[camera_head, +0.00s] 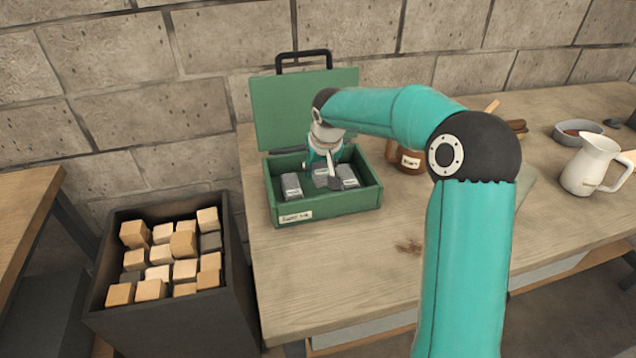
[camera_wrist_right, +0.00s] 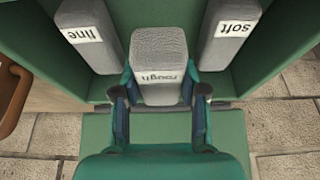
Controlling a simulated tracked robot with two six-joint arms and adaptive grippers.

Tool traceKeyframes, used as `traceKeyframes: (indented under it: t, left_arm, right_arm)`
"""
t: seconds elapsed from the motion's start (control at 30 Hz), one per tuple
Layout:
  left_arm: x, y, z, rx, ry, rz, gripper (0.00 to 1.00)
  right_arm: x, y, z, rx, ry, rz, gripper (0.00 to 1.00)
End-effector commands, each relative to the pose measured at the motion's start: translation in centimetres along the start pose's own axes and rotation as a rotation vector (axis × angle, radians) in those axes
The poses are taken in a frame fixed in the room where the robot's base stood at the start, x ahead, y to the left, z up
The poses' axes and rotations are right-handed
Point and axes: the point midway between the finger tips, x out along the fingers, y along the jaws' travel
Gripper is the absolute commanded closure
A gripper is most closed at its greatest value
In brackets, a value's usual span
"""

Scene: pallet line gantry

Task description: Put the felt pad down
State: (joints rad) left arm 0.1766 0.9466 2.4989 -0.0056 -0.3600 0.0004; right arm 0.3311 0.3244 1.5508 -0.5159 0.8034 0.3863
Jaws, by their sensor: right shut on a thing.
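My right gripper (camera_head: 326,160) is shut on a grey felt pad labelled "rough" (camera_wrist_right: 158,50), and it also shows in the wrist view (camera_wrist_right: 160,93) with one finger on each side of the pad. The pad is in the middle of the open green box (camera_head: 325,205), between two similar grey blocks. The block labelled "soft" (camera_wrist_right: 228,30) is the left one in the head view (camera_head: 291,187). The block labelled "fine" (camera_wrist_right: 88,35) is on the other side. I cannot tell whether the held pad touches the box floor. My left gripper is not in view.
The box's raised lid (camera_head: 290,105) stands behind it. A brown labelled mug (camera_head: 408,158) is close to its right. A white jug (camera_head: 592,165) and grey bowl (camera_head: 577,131) stand farther right. A dark bin of wooden blocks (camera_head: 170,320) is left of the table. The table front is clear.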

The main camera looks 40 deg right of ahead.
Motion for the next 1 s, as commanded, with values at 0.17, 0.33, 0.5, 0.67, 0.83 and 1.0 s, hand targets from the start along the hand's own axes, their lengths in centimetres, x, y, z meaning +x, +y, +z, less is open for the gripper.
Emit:
traceKeyframes:
  t: [0.17,0.33,0.5,0.67,0.83,1.0]
  left_arm:
    - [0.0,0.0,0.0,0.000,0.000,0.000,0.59]
    - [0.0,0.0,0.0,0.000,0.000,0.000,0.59]
    - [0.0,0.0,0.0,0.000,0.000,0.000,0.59]
    - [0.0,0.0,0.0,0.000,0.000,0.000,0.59]
    - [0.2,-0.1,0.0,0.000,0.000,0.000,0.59]
    - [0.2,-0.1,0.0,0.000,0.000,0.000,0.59]
  right_arm:
    - [1.4,0.1,0.7,-0.001,-0.003,0.001,0.85]
    - [3.6,0.1,1.6,-0.001,-0.004,0.002,0.85]
    - [4.2,0.1,1.8,0.000,0.000,0.000,0.85]
    - [4.2,0.1,1.8,0.001,0.000,0.000,0.85]
    - [4.3,0.1,1.8,0.001,0.000,0.000,0.47]
    - [4.3,0.1,1.8,0.000,-0.001,0.001,0.47]
